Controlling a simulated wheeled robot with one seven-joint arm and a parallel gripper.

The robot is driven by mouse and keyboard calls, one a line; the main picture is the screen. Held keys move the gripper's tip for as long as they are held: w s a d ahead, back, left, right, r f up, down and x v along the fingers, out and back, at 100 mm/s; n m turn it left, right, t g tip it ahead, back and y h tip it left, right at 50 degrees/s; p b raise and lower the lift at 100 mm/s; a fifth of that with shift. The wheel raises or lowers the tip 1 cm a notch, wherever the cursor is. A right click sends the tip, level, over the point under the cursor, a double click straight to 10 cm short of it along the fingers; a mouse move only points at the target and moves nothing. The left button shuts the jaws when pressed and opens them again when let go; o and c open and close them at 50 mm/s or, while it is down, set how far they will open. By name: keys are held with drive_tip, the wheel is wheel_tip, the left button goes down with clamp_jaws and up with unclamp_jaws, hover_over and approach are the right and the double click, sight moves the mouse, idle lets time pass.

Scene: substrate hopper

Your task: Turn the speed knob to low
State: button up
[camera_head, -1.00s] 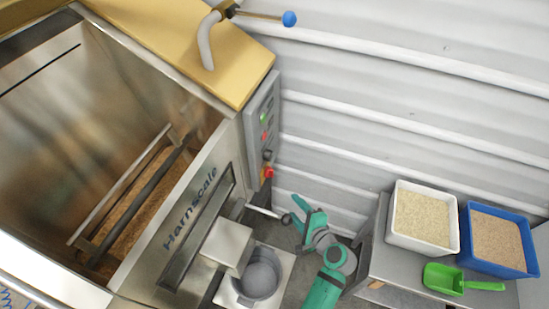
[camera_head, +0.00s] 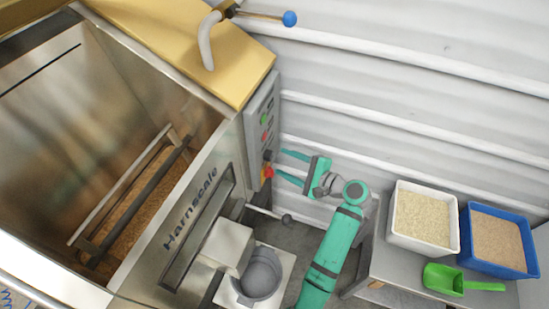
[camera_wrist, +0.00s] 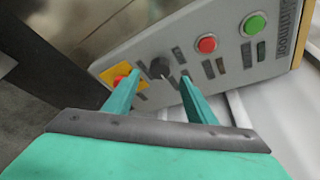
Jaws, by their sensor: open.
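The black speed knob (camera_wrist: 160,68) sits on the grey control panel (camera_wrist: 190,50) in the wrist view, between a red button and a yellow-backed red one. In the head view the dark knob (camera_head: 267,155) is on the panel at the hopper's right side. My gripper (camera_wrist: 157,78) is open, its two teal fingers pointing at the panel, one to either side of the knob in the picture. In the head view my gripper (camera_head: 279,163) is just right of the panel. I cannot tell whether the fingers touch anything. The knob's marking is unreadable.
A red button (camera_wrist: 207,44) and a green button (camera_wrist: 253,25) are on the panel; the red emergency button (camera_wrist: 119,81) is close to the left finger. The steel hopper (camera_head: 150,250) is at left. A white tub (camera_head: 400,241), blue tub (camera_head: 530,262) and green scoop (camera_head: 440,279) stand on a table.

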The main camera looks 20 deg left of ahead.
sight(271, 157)
drive_tip(key=shift+x, duration=2.6)
drive_tip(key=shift+c, duration=0.6)
drive_tip(key=c, duration=0.9)
